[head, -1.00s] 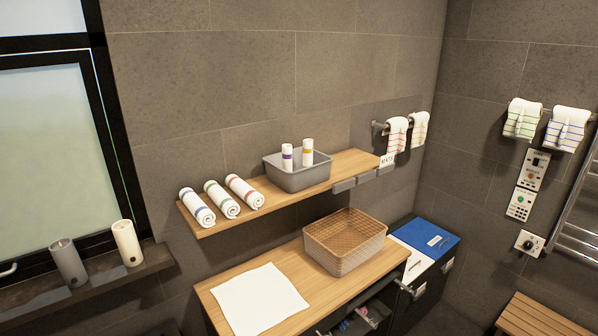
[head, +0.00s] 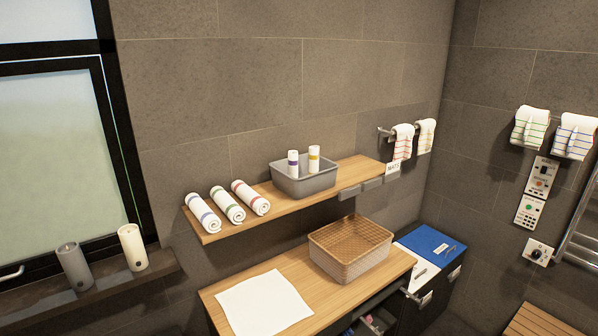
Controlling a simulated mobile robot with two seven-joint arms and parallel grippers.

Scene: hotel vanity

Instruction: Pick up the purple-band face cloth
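The purple-band face cloth (head: 293,164) is a white roll with a purple band. It stands upright in the grey bin (head: 304,186) on the wooden shelf, its lower end hidden by the bin wall. A similar roll with a yellow band (head: 314,160) stands just to its right, also in the bin. Neither of my grippers shows in the head view.
Several rolled towels (head: 228,205) lie on the left of the shelf (head: 345,174). Below, the wooden counter (head: 322,293) holds a white cloth (head: 263,305) and a wicker basket (head: 350,248). Towels hang on rails at right.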

